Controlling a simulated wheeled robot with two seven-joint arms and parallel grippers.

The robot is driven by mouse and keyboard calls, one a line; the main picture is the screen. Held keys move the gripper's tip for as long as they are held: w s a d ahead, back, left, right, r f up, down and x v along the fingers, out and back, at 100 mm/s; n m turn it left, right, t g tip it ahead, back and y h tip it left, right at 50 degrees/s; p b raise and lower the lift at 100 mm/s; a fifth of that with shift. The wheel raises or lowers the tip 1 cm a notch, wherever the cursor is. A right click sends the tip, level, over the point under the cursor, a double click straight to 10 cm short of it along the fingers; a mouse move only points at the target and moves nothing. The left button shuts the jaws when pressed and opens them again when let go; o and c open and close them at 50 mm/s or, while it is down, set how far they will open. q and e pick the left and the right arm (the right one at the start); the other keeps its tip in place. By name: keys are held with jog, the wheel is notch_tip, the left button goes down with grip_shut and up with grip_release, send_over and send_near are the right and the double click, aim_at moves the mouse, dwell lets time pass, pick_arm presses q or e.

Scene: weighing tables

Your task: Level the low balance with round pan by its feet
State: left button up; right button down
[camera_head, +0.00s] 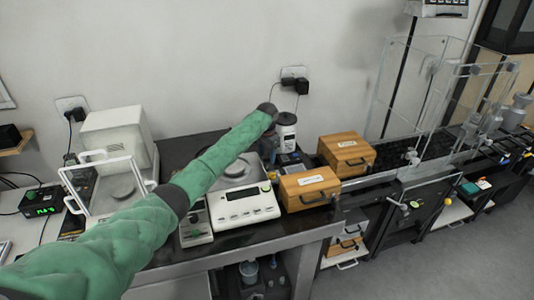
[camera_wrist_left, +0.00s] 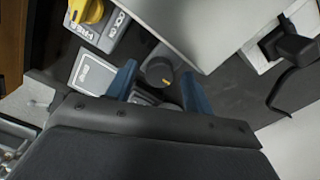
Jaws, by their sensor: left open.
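The low balance (camera_head: 248,205) with a round pan (camera_head: 236,167) stands on the dark table, its display and keys facing me. My left arm crosses in front of it and hides part of the pan. My left gripper (camera_wrist_left: 159,73) is at the balance's back right corner, open. In the left wrist view a dark round foot knob (camera_wrist_left: 157,71) with a yellow mark sits between the blue fingers, beside the pale balance housing (camera_wrist_left: 190,25). I cannot tell whether either finger touches it. A yellow lock knob (camera_wrist_left: 88,10) marked FREE and LOCK is close by. My right gripper is not in view.
Wooden boxes (camera_head: 308,187) (camera_head: 347,152) stand right of the balance. A white bottle (camera_head: 287,132) stands behind it. A taller balance with a glass-sided chamber (camera_head: 112,185) is at the left. A wall socket with a black plug (camera_wrist_left: 290,45) is near the gripper.

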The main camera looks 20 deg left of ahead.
pick_arm(q)
jog(key=c, duration=1)
jog(key=shift+m, duration=0.3)
jog(key=shift+r+m+p, duration=0.1)
jog(key=shift+m+p, duration=0.4)
jog(key=shift+m, duration=1.7)
jog(key=shift+m+p, duration=0.35)
jog(key=shift+m, duration=0.45)
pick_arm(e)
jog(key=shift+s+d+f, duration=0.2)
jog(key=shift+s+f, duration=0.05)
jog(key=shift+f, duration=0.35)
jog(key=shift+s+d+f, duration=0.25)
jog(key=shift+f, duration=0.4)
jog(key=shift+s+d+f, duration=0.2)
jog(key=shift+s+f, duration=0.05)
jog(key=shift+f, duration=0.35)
